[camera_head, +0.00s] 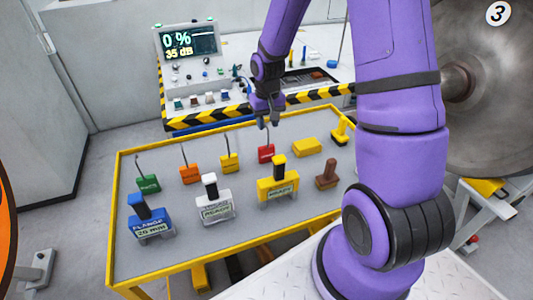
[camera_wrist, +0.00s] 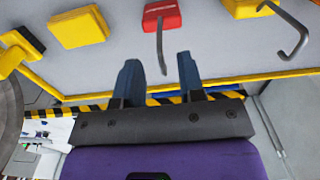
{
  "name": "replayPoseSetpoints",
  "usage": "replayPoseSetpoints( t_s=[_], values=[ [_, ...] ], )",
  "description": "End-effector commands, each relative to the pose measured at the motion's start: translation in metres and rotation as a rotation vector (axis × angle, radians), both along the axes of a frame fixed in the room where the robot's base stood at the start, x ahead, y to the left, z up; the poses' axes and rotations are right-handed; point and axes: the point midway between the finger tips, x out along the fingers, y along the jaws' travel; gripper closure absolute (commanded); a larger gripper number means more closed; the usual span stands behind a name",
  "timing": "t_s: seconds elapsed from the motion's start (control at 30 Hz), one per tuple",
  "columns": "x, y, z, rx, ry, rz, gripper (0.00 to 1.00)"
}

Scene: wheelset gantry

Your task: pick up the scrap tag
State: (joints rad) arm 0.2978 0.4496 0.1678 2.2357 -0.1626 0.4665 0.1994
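A red tag (camera_head: 266,154) with a thin grey wire hook stands on the grey table in the head view, towards the back edge. Its lettering is too small to read, so I cannot confirm that it is the scrap tag. My gripper (camera_head: 268,123) points down just above and behind it. In the wrist view the red tag (camera_wrist: 162,14) is at the top, and its hook reaches down towards the gap between my fingers. My gripper (camera_wrist: 158,75) is open there, with nothing clearly held between the fingers.
Green (camera_head: 148,184), orange (camera_head: 190,174) and yellow (camera_head: 229,163) hooked tags stand left of the red one. A yellow block (camera_head: 306,147) lies to its right. Blue (camera_head: 150,224), white (camera_head: 215,205) and yellow (camera_head: 278,187) handled stamps stand in front. A yellow frame (camera_head: 113,215) edges the table.

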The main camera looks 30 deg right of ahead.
Motion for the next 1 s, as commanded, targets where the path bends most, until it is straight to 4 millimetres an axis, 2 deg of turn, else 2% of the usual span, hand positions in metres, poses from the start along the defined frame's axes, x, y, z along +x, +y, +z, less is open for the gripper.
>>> replayPoseSetpoints(
  t_s=[0.1, 0.3, 0.57, 0.6, 0.73, 0.77, 1.0],
  values=[
    [0.002, 0.002, -0.018, 0.002, 0.004, 0.001, 0.64],
    [0.002, 0.002, -0.038, 0.001, 0.003, 0.001, 0.64],
    [0.003, 0.002, -0.041, 0.0, 0.0, 0.001, 0.64],
    [0.003, 0.002, -0.04, 0.0, 0.0, 0.001, 0.66],
    [0.003, 0.002, -0.04, 0.0, 0.001, 0.001, 0.96],
    [0.003, 0.002, -0.04, 0.0, 0.001, 0.0, 1.0],
    [0.003, 0.001, -0.04, 0.0, 0.0, 0.0, 1.0]
  ],
)
